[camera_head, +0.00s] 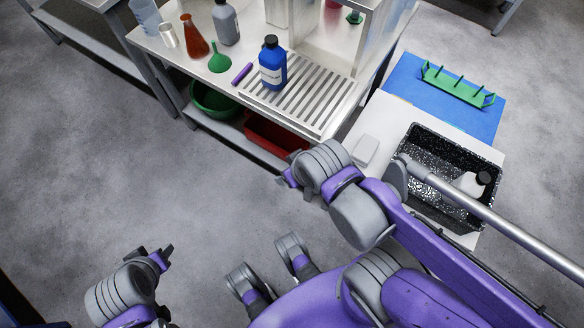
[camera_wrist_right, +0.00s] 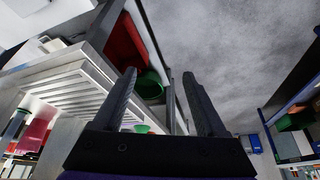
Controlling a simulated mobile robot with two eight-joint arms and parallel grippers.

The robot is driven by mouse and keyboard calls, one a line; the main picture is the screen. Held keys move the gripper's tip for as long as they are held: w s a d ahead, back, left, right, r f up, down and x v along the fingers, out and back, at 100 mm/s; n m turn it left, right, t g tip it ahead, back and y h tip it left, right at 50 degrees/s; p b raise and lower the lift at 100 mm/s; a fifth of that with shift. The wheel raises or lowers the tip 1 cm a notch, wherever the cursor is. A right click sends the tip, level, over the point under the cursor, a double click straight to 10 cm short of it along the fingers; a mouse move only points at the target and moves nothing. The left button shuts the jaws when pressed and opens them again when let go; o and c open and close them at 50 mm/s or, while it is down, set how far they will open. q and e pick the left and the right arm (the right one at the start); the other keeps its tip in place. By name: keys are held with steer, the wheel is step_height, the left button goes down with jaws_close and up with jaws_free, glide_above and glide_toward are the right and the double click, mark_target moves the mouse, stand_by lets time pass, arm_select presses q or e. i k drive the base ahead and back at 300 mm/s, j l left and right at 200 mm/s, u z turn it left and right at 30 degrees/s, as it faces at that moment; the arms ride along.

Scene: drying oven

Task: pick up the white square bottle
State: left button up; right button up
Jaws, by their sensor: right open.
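A white bottle with a black cap (camera_head: 468,184) lies or leans in the black speckled bin (camera_head: 441,140) at the right of the head view. Whether the bottle is square is hard to tell. My right gripper (camera_head: 289,178) is apart from the bottle, left of the bin. In the right wrist view its two dark fingers (camera_wrist_right: 159,74) are spread with nothing between them. The bottle does not show in that view. My left gripper (camera_head: 160,256) is low at the left, over the floor, far from the bottle.
A small white block (camera_head: 366,150) lies left of the bin. A blue mat (camera_head: 420,103) with a green rack (camera_head: 457,87) is behind. A blue bottle (camera_head: 272,64) stands on the steel bench, with a red bin (camera_head: 270,134) below. The floor in front is clear.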

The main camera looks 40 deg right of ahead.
mark_target(473, 185)
steer(key=z, duration=3.25)
